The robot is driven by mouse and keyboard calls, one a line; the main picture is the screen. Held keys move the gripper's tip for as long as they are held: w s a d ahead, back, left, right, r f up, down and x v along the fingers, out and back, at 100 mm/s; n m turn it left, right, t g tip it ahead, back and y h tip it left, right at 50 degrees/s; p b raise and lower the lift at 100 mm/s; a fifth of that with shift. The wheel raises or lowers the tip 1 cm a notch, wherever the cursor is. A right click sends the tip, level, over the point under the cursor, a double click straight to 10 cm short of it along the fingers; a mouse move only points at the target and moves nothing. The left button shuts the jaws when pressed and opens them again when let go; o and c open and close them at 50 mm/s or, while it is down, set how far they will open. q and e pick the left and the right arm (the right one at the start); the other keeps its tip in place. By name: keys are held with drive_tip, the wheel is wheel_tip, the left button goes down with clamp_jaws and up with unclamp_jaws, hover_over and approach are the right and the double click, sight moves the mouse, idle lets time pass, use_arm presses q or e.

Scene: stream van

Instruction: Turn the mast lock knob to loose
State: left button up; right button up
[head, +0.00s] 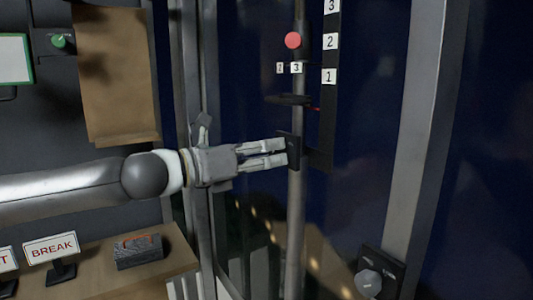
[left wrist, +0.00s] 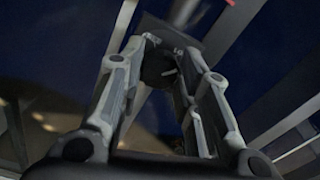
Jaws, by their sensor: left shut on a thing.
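My left gripper (head: 282,152) reaches in from the left, its two fingers level and pointing right at a small black plate (head: 294,152) on the upright grey mast pole (head: 295,210). In the left wrist view, the fingers are on either side of a dark knob (left wrist: 158,68), which I take for the mast lock knob, in front of the plate with small pale marks (left wrist: 180,52). The gripper is shut on this knob. The fingers hide the knob in the head view, and its setting cannot be read. My right gripper is not in view.
A black scale strip (head: 329,95) with number labels 1, 2 and 3 and a red disc (head: 292,40) are above. A grey knob on a black panel (head: 369,283) is at lower right. A wooden shelf (head: 185,262) with a BREAK sign (head: 50,248) is at lower left.

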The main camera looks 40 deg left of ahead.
use_arm(q)
drive_tip(key=n, duration=0.3)
drive_tip(key=shift+n, duration=0.4)
drive_tip(key=n+p, duration=0.1)
drive_tip(key=n, duration=0.3)
drive_tip(key=shift+n, duration=0.3)
drive_tip(key=n, duration=0.4)
drive_tip(key=shift+n, duration=0.3)
drive_tip(key=shift+f+n+p, duration=0.1)
drive_tip(key=shift+n+p, duration=0.2)
drive_tip(key=shift+n, duration=1.7)
drive_tip(key=o, duration=1)
drive_tip(key=shift+a, duration=0.1)
